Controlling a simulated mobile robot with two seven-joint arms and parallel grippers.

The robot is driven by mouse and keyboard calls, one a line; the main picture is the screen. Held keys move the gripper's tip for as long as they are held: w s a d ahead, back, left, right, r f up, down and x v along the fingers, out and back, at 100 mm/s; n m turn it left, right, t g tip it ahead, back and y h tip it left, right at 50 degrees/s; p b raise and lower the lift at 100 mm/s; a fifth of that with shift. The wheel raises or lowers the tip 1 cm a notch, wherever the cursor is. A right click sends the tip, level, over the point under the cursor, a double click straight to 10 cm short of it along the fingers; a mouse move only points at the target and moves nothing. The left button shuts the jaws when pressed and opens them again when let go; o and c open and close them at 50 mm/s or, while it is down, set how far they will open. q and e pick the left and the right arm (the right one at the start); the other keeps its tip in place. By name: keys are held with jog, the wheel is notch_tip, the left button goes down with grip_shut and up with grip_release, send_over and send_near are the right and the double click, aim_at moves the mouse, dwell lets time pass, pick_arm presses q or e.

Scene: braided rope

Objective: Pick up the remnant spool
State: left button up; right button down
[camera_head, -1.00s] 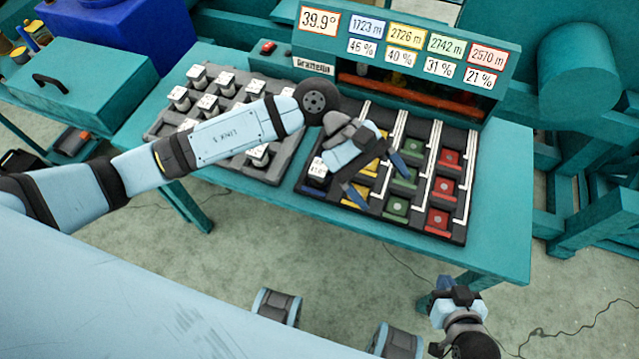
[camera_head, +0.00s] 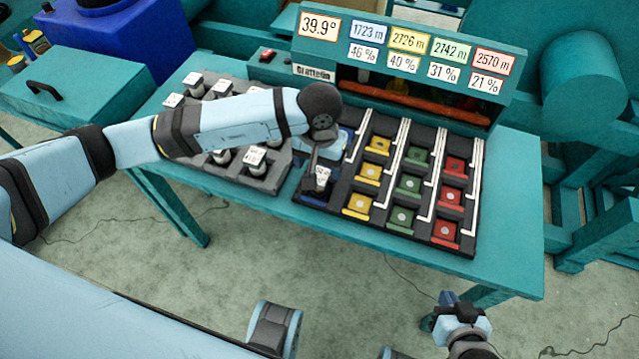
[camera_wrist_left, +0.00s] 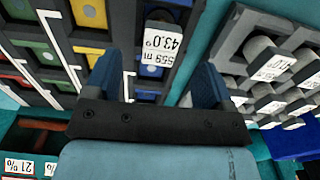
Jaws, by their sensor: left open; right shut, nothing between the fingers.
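A spool with a white label (camera_head: 322,178) stands in the front-left compartment of the black rack (camera_head: 425,243), in the column with blue parts. In the left wrist view the spool's label (camera_wrist_left: 163,48) reads 559 m and 43.0°. My left gripper (camera_wrist_left: 157,64) is open there, with its blue fingers on either side of the label in the picture; I cannot tell whether they touch the spool. In the head view my left gripper (camera_head: 321,160) is above the spool, partly hidden by its own wrist. My right gripper (camera_head: 449,298) is shut and empty, low in front of the table.
The rack's other columns have yellow (camera_head: 369,173), green (camera_head: 408,185) and red (camera_head: 449,194) slots with white rails. A grey tray (camera_head: 262,186) of several white-labelled spools lies to the left, under my arm. A machine with a display panel (camera_head: 410,47) stands behind.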

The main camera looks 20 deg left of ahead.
aim_at(320, 175)
pick_arm(q)
jog(key=shift+w+f, duration=0.15)
jog(key=shift+f, duration=2.65)
jog(key=shift+c, duration=0.4)
jog(key=c, duration=1.2)
jog(key=shift+o, duration=0.2)
jog(key=shift+r, duration=0.1)
